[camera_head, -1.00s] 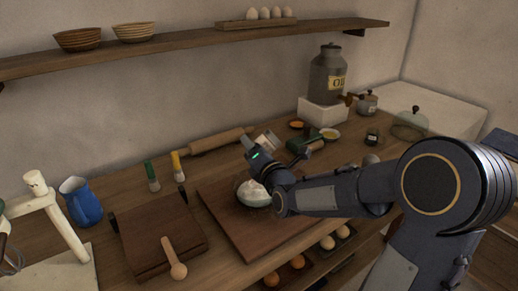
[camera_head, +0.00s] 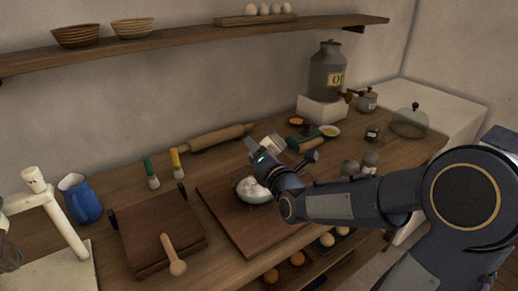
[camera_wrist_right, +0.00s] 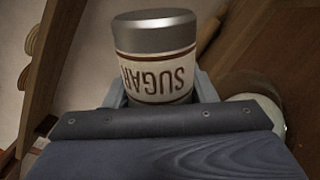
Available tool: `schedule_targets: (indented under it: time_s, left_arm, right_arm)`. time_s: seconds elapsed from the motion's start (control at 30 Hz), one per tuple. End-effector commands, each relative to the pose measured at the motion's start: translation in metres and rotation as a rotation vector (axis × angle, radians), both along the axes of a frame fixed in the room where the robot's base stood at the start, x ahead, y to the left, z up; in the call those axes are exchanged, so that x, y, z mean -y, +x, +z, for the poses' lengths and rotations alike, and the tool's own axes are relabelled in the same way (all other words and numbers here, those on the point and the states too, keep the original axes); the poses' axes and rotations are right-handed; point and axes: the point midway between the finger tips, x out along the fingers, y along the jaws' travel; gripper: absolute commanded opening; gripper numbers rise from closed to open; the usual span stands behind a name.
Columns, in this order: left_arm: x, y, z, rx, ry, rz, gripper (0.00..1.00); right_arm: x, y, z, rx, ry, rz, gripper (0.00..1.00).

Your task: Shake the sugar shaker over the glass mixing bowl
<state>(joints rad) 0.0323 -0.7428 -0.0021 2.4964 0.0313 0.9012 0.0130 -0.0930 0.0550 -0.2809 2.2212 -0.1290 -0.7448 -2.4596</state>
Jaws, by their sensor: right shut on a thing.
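The sugar shaker (camera_wrist_right: 155,62) has a metal cap and a white band reading SUGAR upside down in the right wrist view. In the head view the shaker (camera_head: 273,146) is partly hidden by my right gripper (camera_head: 264,150), which is shut around it. The right gripper's fingers (camera_wrist_right: 157,90) flank the shaker in the wrist view. The glass mixing bowl (camera_head: 244,194), with a white heap inside, stands on the wooden board just below the gripper. Part of what looks like its rim shows in the wrist view (camera_wrist_right: 272,108). The shaker looks tilted; I see no sugar falling. My left gripper is out of view.
The wooden board (camera_head: 226,216) lies under the bowl. Two small jars (camera_head: 370,162) stand behind my right forearm.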

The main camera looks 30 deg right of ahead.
Motion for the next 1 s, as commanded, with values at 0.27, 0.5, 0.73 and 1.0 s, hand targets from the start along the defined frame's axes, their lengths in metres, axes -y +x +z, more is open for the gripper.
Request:
schedule_targets:
  time_s: [0.27,0.5,0.73,1.0]
  left_arm:
    - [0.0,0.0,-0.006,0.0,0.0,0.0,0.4]
    - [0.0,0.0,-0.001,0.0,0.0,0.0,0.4]
    - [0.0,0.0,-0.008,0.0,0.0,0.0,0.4]
    - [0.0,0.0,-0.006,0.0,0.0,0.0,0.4]
  right_arm:
    - [0.006,-0.001,0.0,0.004,0.0,-0.002,0.25]
    - [-0.005,0.001,0.001,0.001,0.0,0.002,0.25]
    - [0.007,0.0,0.0,0.003,0.0,0.0,0.25]
    - [0.006,0.0,0.003,0.005,0.032,0.0,0.25]
